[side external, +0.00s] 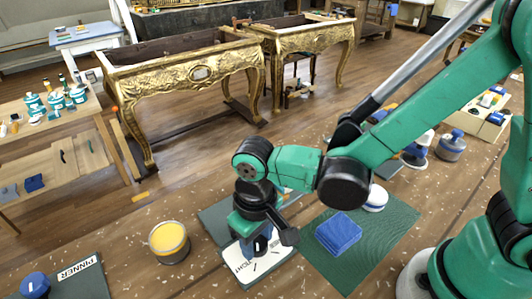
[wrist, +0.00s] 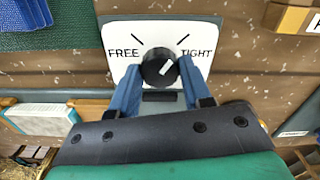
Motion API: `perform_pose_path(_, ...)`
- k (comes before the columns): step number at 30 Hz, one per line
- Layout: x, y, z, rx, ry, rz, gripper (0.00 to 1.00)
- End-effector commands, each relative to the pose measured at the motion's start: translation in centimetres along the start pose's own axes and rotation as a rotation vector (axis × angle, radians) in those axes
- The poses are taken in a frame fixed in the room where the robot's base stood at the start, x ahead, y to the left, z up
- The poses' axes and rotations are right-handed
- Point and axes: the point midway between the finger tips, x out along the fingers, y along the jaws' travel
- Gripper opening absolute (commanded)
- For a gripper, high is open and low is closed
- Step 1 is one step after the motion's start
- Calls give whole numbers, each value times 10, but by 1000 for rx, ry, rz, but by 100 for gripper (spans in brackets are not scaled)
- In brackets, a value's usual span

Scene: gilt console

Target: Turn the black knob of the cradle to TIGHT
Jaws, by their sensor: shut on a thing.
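The black knob (wrist: 158,68) sits on a white plate (wrist: 122,70) printed FREE on the left and TIGHT on the right, each with a black tick. The knob's white mark points up and right, toward the TIGHT side; I cannot tell if it lines up exactly with the tick. My gripper (wrist: 160,78) is shut on the knob, one blue finger on each side. In the side view my gripper (side external: 262,240) reaches down over the white plate (side external: 240,266), and the knob is mostly hidden there.
A tin of yellow stuff (side external: 169,242) stands left of the plate. A blue block (side external: 338,234) lies on a green mat (side external: 392,232) to the right, with a white, blue-topped pot (side external: 376,198) behind it. A PINNER board (side external: 80,280) and a blue knob-like thing (side external: 34,285) are at front left.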

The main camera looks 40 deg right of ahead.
Motion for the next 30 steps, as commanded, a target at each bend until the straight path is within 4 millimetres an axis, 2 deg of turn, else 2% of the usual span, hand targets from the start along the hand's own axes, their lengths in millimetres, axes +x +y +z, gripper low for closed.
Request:
perform_pose_path(12, 0, 0, 0, 182, 0, 0, 0)
perform_pose_path(28, 0, 0, 0, 205, 0, 0, 0)
perform_pose_path(29, 0, 0, 0, 205, 0, 0, 46)
perform_pose_path(30, 0, 0, 0, 205, 0, 0, 57)
